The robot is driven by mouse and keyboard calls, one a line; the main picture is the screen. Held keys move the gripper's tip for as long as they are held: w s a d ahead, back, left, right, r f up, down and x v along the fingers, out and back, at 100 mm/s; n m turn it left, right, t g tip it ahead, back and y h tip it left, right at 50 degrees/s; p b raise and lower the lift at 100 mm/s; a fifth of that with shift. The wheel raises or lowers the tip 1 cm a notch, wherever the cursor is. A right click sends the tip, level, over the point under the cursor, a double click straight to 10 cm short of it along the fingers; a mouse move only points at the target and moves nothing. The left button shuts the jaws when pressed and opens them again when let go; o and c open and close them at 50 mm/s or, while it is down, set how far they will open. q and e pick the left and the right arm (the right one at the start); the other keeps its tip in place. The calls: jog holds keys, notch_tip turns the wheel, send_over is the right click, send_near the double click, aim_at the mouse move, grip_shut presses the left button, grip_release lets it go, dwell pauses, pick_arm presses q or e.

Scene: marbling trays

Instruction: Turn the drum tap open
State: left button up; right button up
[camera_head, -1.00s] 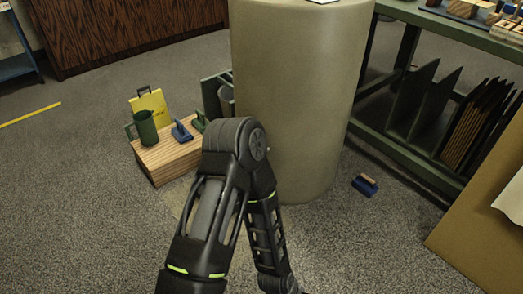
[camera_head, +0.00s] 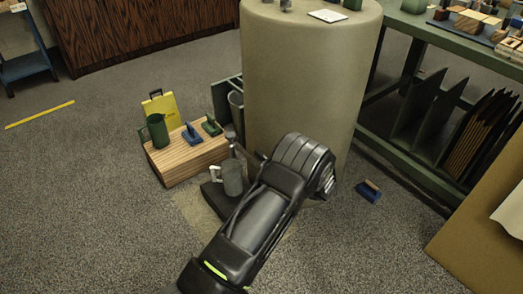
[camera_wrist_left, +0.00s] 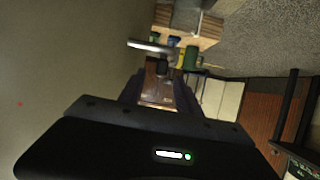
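The drum (camera_head: 300,90) is a large beige cylinder standing on the floor in the middle of the head view; its wall fills the left of the left wrist view (camera_wrist_left: 60,60). The tap (camera_head: 236,147) sticks out low on the drum's left front side, partly behind my left arm. In the left wrist view the metallic tap lever (camera_wrist_left: 150,47) lies crosswise just beyond my fingertips. My left gripper (camera_wrist_left: 160,88) has its fingers apart, with nothing between them; it is hidden behind my arm in the head view. My right gripper is not in view.
A grey jug (camera_head: 232,178) stands below the tap on a dark base (camera_head: 214,198). A wooden block (camera_head: 185,161) left of it carries a green jug (camera_head: 157,130) and other items. A blue brush (camera_head: 368,191) lies on the floor, right. A green rack (camera_head: 415,165) stands behind it.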

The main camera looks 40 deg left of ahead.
aim_at(263, 155)
pick_arm(q)
jog(key=shift+a+r+n, duration=0.2)
jog(key=shift+r+n, duration=0.1)
jog(key=shift+r, duration=0.3)
jog(key=shift+w+a+f, duration=0.2)
jog(key=shift+a+f, duration=0.05)
jog(key=shift+a, duration=0.1)
jog(key=b+x, duration=0.2)
jog(key=x, duration=0.4)
jog(key=shift+s+b, duration=0.15)
jog(key=shift+b, duration=0.2)
jog(key=shift+a+f, duration=0.1)
jog(key=shift+a, duration=0.35)
grip_shut()
